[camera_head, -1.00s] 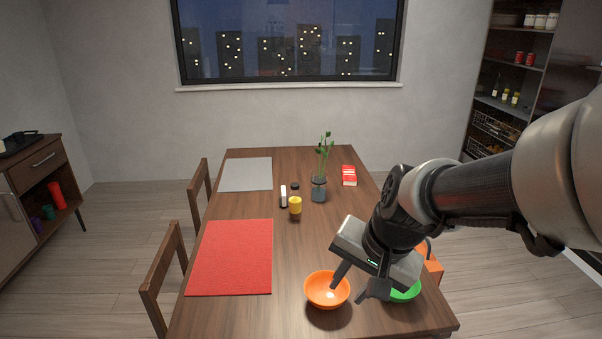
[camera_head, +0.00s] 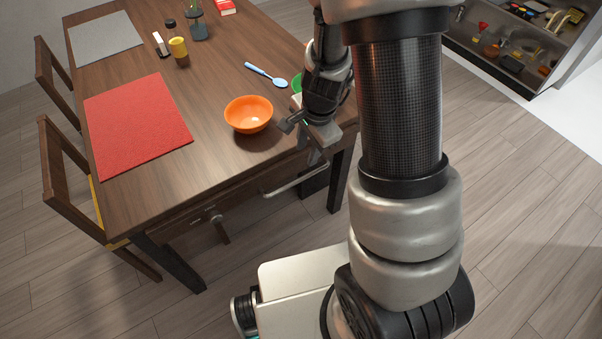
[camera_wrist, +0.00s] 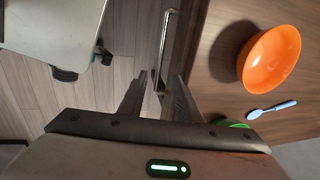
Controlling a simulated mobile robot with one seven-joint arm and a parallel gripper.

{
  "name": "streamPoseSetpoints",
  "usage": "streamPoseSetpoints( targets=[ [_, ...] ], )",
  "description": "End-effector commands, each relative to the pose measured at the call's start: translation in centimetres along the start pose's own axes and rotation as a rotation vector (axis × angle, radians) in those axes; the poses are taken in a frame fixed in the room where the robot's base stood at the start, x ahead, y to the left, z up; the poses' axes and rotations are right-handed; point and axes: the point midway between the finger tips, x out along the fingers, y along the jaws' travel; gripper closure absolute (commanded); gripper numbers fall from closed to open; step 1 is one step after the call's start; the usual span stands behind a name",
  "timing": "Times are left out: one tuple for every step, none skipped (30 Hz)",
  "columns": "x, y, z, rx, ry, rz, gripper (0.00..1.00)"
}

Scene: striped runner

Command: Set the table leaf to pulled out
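The table (camera_head: 215,85) has dark brown wood, and a metal bar handle (camera_head: 296,183) sticks out from its near end, below the top's edge. The leaf itself is hard to make out; a wooden front panel (camera_head: 180,222) shows under the edge, and I cannot tell how far out it sits. My gripper (camera_head: 303,142) is at the near edge, just above the handle in the picture. In the wrist view my gripper (camera_wrist: 160,78) is open and empty, its fingers apart, with the handle (camera_wrist: 167,45) ahead of the tips, seemingly not touched.
An orange bowl (camera_head: 248,114) stands close to my gripper, near the table edge. A green bowl (camera_head: 297,83) is partly hidden by my arm. A blue spoon (camera_head: 266,76) and a red placemat (camera_head: 137,125) lie on the top. Chairs (camera_head: 75,180) stand at left.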

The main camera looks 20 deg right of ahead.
Motion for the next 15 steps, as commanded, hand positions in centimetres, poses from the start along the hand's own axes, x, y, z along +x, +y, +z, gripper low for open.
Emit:
streamPoseSetpoints(
  targets=[
    [1.7, 0.2, 0.0, 0.001, -0.001, 0.003, 0.69],
    [2.4, 0.2, 0.0, 0.002, -0.001, 0.003, 0.69],
    [3.3, 0.2, 0.0, 0.001, -0.001, 0.004, 0.69],
    [4.0, 0.2, 0.0, 0.001, -0.002, 0.003, 0.69],
    [4.6, 0.2, -0.1, 0.002, -0.001, 0.003, 0.69],
    [5.5, 0.2, 0.0, 0.001, -0.001, 0.002, 0.69],
    [6.2, 0.2, 0.0, 0.000, -0.002, 0.003, 0.69],
    [6.8, 0.2, 0.0, 0.001, -0.001, 0.003, 0.69],
    [7.7, 0.2, 0.0, 0.000, -0.001, 0.002, 0.69],
    [8.3, 0.2, 0.0, 0.001, -0.002, 0.003, 0.69],
    [9.0, 0.2, 0.0, 0.001, -0.001, 0.002, 0.69],
    [9.8, 0.2, 0.0, 0.000, -0.002, 0.002, 0.69],
    [10.4, 0.2, 0.0, 0.000, -0.001, 0.002, 0.69],
    [10.9, 0.2, 0.0, 0.000, -0.002, 0.002, 0.69],
    [11.7, 0.2, 0.0, 0.000, -0.002, 0.002, 0.69]
  ],
)
